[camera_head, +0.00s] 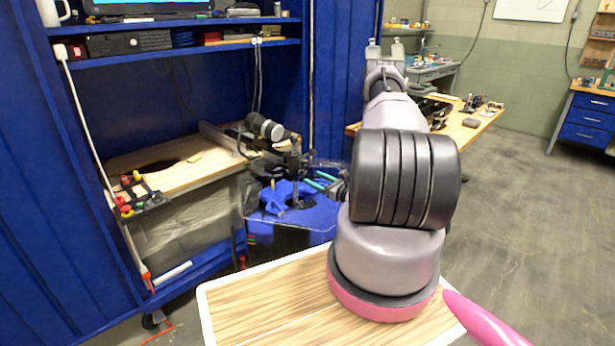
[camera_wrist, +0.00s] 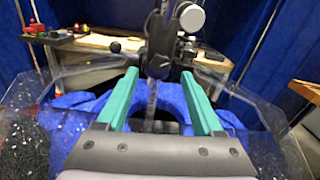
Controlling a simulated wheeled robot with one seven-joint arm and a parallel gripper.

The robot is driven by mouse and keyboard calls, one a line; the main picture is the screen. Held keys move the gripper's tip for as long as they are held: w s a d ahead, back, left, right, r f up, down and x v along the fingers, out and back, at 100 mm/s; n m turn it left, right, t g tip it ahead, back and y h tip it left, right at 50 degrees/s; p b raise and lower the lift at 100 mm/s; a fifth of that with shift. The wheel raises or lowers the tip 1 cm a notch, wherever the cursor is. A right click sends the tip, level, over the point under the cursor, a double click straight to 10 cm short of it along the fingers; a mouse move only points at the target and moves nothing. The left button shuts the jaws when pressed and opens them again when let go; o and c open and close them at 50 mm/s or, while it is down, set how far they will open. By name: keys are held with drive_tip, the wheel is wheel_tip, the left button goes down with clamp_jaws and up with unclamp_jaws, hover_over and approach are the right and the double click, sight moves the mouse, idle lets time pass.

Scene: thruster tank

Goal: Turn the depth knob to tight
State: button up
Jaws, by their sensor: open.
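My gripper (camera_wrist: 159,75) shows two green fingers, spread apart with nothing between them. In the head view its green fingers (camera_head: 320,182) show at the clear-walled tank (camera_head: 282,228), partly hidden by my arm. A dark upright mount (camera_wrist: 158,50) stands beyond the fingertips, in line with the gap. A small black round knob (camera_wrist: 115,46) sticks out to its left, and a silver round part (camera_wrist: 190,18) sits at its upper right. I cannot tell which is the depth knob. No tight marking is legible. The fingers appear apart from both round parts.
A wooden bench top (camera_head: 165,157) lies behind the tank, with red, yellow and green buttons (camera_head: 130,195) at its left edge. Blue cabinet panels (camera_head: 335,65) stand at the sides. Clear tank walls (camera_wrist: 255,105) flank my gripper. Another cluttered wooden bench (camera_head: 465,128) stands behind my arm.

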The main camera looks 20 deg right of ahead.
sight(304, 173)
drive_tip(key=shift+x, duration=2.2)
clamp_jaws()
